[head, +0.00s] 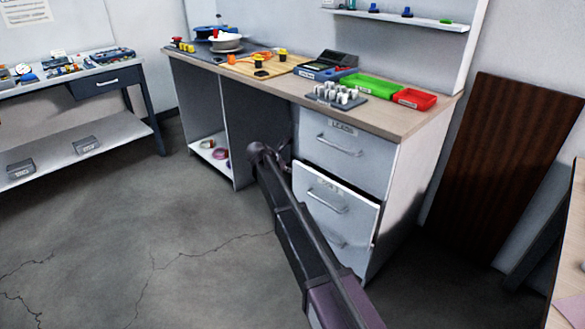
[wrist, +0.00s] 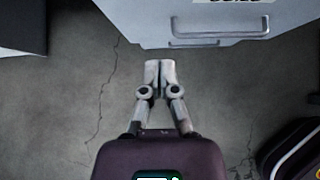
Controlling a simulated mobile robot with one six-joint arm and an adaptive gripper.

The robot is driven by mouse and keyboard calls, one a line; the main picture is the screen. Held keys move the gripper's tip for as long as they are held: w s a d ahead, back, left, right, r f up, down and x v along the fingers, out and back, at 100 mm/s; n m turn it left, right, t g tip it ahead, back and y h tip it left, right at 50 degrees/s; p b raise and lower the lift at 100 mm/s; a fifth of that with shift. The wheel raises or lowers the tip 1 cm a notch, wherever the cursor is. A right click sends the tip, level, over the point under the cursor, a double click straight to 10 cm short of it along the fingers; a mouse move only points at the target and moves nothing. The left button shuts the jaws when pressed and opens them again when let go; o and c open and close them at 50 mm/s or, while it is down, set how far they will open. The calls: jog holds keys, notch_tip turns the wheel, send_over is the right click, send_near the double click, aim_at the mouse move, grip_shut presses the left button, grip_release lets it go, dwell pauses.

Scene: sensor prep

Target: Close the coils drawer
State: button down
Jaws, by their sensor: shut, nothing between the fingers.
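The coils drawer (head: 350,212) is the middle drawer of the white cabinet under the workbench. It stands partly out, with a dark gap along its top edge. A silver bar handle (head: 325,204) and a small label, too small to read surely, are on its front. In the wrist view a white drawer front with a bar handle (wrist: 220,40) and a cut-off label shows at the top. My gripper (wrist: 160,66) is shut and empty, pointing toward that front's lower left part, apparently short of it. In the head view my arm partly hides the gripper, left of the drawer.
The top drawer (head: 341,153) above is closed. The workbench top (head: 397,117) holds a green tray (head: 370,86), a red tray (head: 414,98) and a meter. A brown panel (head: 505,170) leans at the right. The floor (head: 130,240) in front is clear.

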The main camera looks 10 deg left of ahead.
aim_at(343, 194)
jog(key=shift+p+v, duration=0.35)
jog(key=shift+v, duration=0.45)
jog(key=s+d+b, duration=0.1)
jog(key=s+d, duration=1)
jog(key=d, duration=0.2)
jog(key=shift+s+d+f, duration=0.15)
jog(key=shift+d+f, duration=0.15)
jog(key=shift+f, duration=0.1)
jog(key=b+x, duration=0.2)
jog(key=x, duration=0.2)
jog(key=w+r+b+x, duration=0.1)
jog(key=b+x, duration=0.1)
jog(key=x, duration=0.1)
jog(key=b+x, duration=0.3)
jog(key=x, duration=0.1)
jog(key=shift+w+d, duration=0.35)
jog(key=shift+d, duration=0.15)
jog(key=shift+w+d, duration=0.55)
jog(key=shift+w, duration=0.05)
